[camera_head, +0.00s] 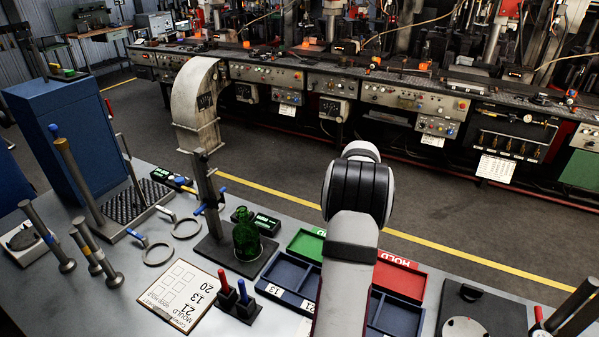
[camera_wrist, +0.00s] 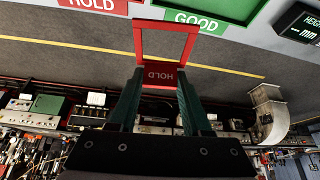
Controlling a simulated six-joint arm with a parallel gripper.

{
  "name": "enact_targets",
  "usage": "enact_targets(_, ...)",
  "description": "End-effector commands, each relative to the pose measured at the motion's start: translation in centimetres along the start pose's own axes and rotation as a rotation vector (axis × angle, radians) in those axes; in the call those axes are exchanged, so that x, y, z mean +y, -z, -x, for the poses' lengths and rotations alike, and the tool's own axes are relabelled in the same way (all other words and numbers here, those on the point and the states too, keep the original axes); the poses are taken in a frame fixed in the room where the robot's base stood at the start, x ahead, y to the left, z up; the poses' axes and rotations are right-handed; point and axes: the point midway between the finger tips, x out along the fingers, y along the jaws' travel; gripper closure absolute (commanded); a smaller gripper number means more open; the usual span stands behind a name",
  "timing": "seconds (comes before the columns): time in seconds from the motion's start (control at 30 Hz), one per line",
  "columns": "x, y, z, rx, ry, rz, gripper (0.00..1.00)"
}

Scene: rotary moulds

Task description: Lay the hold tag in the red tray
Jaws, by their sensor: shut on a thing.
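The hold tag (camera_wrist: 193,45) is a red open frame with a HOLD plate at one end, seen in the wrist view. My gripper (camera_wrist: 160,78) is shut on its HOLD end, between two dark green fingers. The frame sticks out past the fingertips, with grey floor behind it. The red tray (camera_head: 402,279), marked HOLD, is on the bench right of my arm in the head view, partly hidden by the arm. Its red HOLD edge (camera_wrist: 95,4) is cut off at the top left of the wrist view. The head view does not show my gripper or the tag.
A green tray (camera_head: 307,244) is left of my arm; its GOOD edge (camera_wrist: 190,18) shows in the wrist view. Blue trays (camera_head: 290,272) lie in front. A green bottle (camera_head: 246,236) stands further left. A dark plate (camera_head: 470,303) lies right of the red tray.

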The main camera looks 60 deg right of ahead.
Motion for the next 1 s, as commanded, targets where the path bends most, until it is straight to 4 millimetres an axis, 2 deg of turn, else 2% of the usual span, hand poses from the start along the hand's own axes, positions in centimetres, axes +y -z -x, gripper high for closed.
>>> enact_targets(0.03, 3.0, -1.1, -0.8, 0.002, -0.010, -0.019, 1.00)
enact_targets(0.1, 6.4, -2.6, -1.7, 0.012, -0.022, -0.041, 1.00)
enact_targets(0.2, 10.0, -4.5, -2.3, 0.024, -0.037, -0.070, 1.00)
enact_targets(0.3, 12.0, -5.7, -2.5, 0.031, -0.048, -0.088, 1.00)
enact_targets(0.47, 12.8, -6.7, -3.2, 0.033, -0.053, -0.095, 1.00)
enact_targets(0.8, 12.7, -8.7, -7.5, 0.032, -0.052, -0.094, 1.00)
enact_targets(1.0, 12.7, -9.2, -8.6, 0.034, -0.052, -0.095, 1.00)
